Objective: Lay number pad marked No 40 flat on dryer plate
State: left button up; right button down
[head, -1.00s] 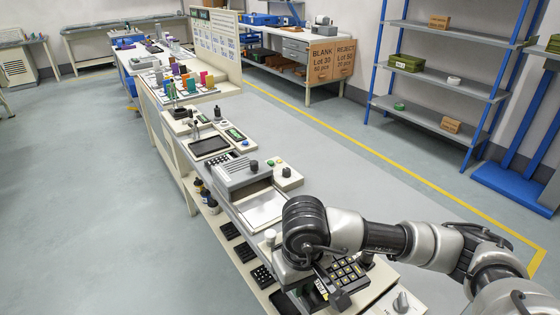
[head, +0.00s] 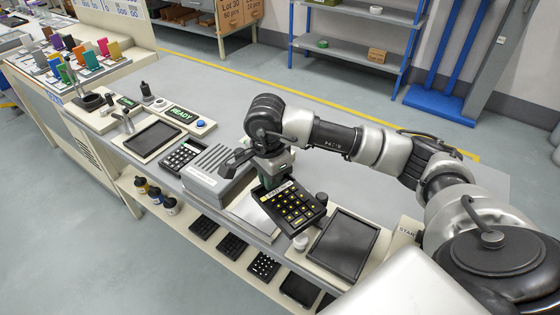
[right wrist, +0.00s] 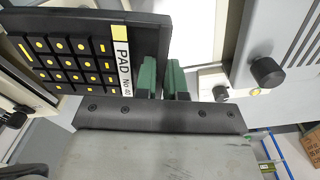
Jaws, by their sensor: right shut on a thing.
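The number pad (head: 291,207) is black with yellow-marked keys. Its white label reads PAD No 40 in the right wrist view (right wrist: 123,70). My right gripper (head: 269,183) is shut on the label edge of the pad; its green fingers (right wrist: 162,80) show in the wrist view. The pad is held tilted, keys toward the head camera, above the bench. The pale metal dryer plate (head: 245,210) lies in front of the grey dryer (head: 212,172), just left of the pad in the head view. The pad and gripper hide part of the plate. My left gripper is out of view.
A dark-topped tray (head: 344,245) stands right of the pad, with a small white knob (head: 300,242) near it. Another number pad (head: 182,156) lies left of the dryer. Several dark pads (head: 233,247) sit on the lower shelf. A READY display (head: 182,114) stands farther left.

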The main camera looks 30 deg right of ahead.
jog(key=w+d+f+m+b, duration=0.25)
jog(key=w+d+m, duration=0.35)
jog(key=m, duration=0.8)
jog(key=shift+s+d+f+b, duration=0.1)
jog(key=shift+d+f+b, duration=0.05)
jog(key=shift+f+b, duration=0.85)
jog(key=shift+s+d+f+b, duration=0.15)
jog(key=shift+f+b, duration=0.6)
jog(key=shift+f, duration=0.4)
jog(key=shift+d+f+b, duration=0.15)
jog(key=shift+f+b, duration=0.75)
jog(key=shift+f, duration=0.15)
jog(key=shift+f, duration=0.35)
jog(key=c, duration=1.1)
grip_release()
jog(key=shift+r+p, duration=2.3)
jog(key=shift+r, duration=1.25)
jog(key=shift+r, duration=0.1)
